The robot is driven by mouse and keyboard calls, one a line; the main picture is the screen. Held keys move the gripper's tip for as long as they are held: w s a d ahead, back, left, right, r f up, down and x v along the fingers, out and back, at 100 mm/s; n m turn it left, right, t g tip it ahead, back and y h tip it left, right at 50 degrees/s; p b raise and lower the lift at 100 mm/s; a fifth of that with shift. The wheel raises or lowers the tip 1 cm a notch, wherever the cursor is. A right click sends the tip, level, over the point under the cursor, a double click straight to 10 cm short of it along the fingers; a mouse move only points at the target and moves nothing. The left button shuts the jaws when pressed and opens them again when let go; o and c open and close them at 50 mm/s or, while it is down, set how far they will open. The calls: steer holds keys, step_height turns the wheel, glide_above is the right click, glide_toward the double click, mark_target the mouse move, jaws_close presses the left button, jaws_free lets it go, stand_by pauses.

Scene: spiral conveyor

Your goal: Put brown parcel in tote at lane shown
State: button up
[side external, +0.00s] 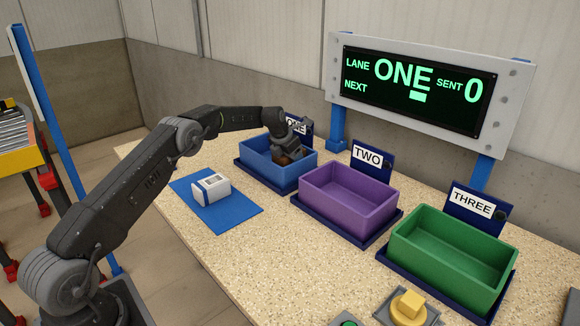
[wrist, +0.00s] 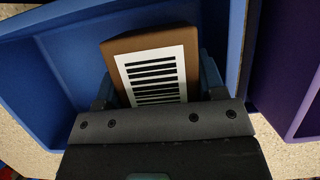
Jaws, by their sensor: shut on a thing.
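The brown parcel (wrist: 148,38) has a white barcode label and sits between my fingers in the wrist view. My gripper (side external: 288,155) is shut on it, over and partly inside the blue tote (side external: 262,167) marked ONE. In the side view only a bit of the parcel (side external: 283,160) shows under the gripper. The blue tote's walls (wrist: 60,75) surround the parcel in the wrist view. Whether the parcel touches the tote floor, I cannot tell. The display (side external: 420,85) reads LANE ONE, SENT 0, with NEXT below.
A purple tote (side external: 348,204) marked TWO and a green tote (side external: 450,262) marked THREE stand to the right. A white parcel (side external: 211,189) lies on a blue mat (side external: 232,222). The speckled table between is clear.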

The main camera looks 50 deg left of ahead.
steer(key=shift+f, duration=1.55)
steer(key=shift+f, duration=0.1)
steer(key=shift+f, duration=0.15)
steer(key=o, duration=0.7)
